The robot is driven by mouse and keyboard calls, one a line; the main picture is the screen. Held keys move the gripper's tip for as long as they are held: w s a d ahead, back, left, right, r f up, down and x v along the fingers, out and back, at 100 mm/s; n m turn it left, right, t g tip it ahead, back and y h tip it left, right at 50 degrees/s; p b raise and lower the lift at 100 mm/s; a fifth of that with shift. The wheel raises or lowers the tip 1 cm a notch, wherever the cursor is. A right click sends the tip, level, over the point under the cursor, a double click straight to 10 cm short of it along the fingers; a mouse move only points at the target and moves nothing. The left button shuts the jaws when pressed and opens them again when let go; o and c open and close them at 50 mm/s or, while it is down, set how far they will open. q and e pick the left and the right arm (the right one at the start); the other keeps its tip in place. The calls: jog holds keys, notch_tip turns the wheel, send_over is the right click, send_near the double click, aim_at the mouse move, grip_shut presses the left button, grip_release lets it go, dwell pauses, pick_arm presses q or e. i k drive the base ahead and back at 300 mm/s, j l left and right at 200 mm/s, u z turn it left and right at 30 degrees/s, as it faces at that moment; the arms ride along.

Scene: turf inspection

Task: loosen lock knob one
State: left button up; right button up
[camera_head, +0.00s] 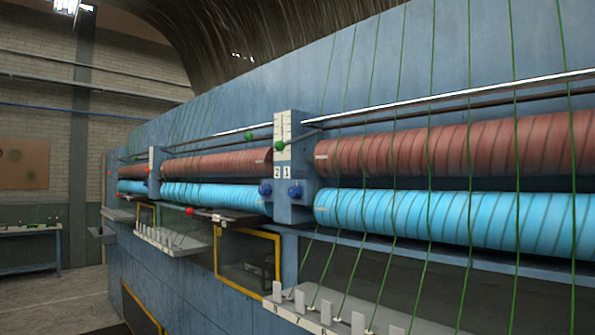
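Lock knob one (295,192) is a dark blue knob below the numeral 1 on the blue bracket (293,212) between the roller sections. A second blue knob (265,190) sits just left of it, below the numeral 2. The white number plate (282,171) is above them. Nothing touches either knob. Whether the knobs are tight or loose cannot be told. Neither of my grippers is in view.
Red rollers (450,148) and light blue rollers (440,215) flank the bracket, with green strands crossing the right ones. A green ball (279,146) is by the scale above. A numbered ledge (330,320) juts out below. Free floor (60,305) lies left.

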aim_at(296, 192)
jog(key=i+j, duration=0.15)
jog(key=j, duration=0.2)
jog(key=i+j+z, duration=0.1)
jog(key=j, duration=0.2)
jog(key=i+j+z, duration=0.1)
jog(key=j, duration=0.25)
jog(key=i+j, duration=0.2)
jog(key=j, duration=0.2)
